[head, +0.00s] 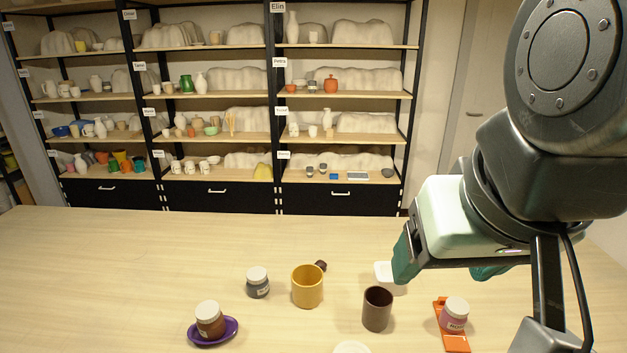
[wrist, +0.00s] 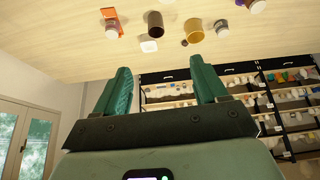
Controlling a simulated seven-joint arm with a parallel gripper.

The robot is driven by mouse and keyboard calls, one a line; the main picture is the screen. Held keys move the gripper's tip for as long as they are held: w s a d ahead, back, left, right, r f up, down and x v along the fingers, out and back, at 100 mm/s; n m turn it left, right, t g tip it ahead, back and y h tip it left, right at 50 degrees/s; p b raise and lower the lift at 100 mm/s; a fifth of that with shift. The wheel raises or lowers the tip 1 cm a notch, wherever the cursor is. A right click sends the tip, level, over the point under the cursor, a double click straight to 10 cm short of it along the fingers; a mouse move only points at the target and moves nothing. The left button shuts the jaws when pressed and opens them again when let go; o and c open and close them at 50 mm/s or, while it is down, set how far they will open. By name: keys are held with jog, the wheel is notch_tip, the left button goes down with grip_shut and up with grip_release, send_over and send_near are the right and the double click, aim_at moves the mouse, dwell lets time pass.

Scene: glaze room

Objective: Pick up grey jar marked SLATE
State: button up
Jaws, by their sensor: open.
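A small grey jar (head: 257,283) with a white lid stands upright on the table, left of a yellow cup. Its label is too small to read. In the wrist view the grey jar (wrist: 222,29) shows near the top, right of the yellow cup. My gripper (head: 446,268) is above the right part of the table, well to the right of the jar and apart from it. In the wrist view its two teal fingers (wrist: 160,67) are spread with nothing between them.
A yellow cup (head: 307,288) and small dark object (head: 321,265) are right of the jar. A brown jar (head: 210,322) sits on a purple dish (head: 230,331). A dark cup (head: 377,311), pink jar (head: 455,315), orange piece (head: 456,342) and white dish (head: 383,270) stand rightward. The table's left is clear.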

jog(key=shift+a, duration=0.1)
jog(key=w+a+f+m+g+y, duration=0.2)
jog(key=w+a+f+m+y, duration=0.1)
jog(key=w+a+f+y, duration=0.4)
jog(key=w+a+f+m+g+y, duration=0.25)
jog(key=w+a, duration=0.25)
jog(key=a, duration=0.4)
jog(key=w+a+f+m+g+y, duration=0.25)
jog(key=w+a+f+y, duration=0.3)
jog(key=a, duration=0.35)
jog(key=w+f+m+t+y, duration=0.2)
jog(key=w+f+m+t, duration=0.4)
jog(key=w+m, duration=0.2)
jog(key=w+d+f+m+t+h, duration=0.2)
jog(key=w+f+m+t+h, duration=0.35)
jog(key=f+m+t, duration=0.5)
jog(key=m+g, duration=0.2)
send_near(262, 280)
jog(key=x, duration=0.3)
jog(key=shift+w+f+n+y, duration=0.15)
jog(key=shift+n+y, duration=0.1)
jog(key=shift+w+a+f, duration=0.15)
jog(key=shift+a+f, duration=0.05)
jog(key=shift+a, duration=0.05)
jog(key=shift+x, duration=3.55)
jog(key=shift+r, duration=0.15)
jog(key=c, duration=1)
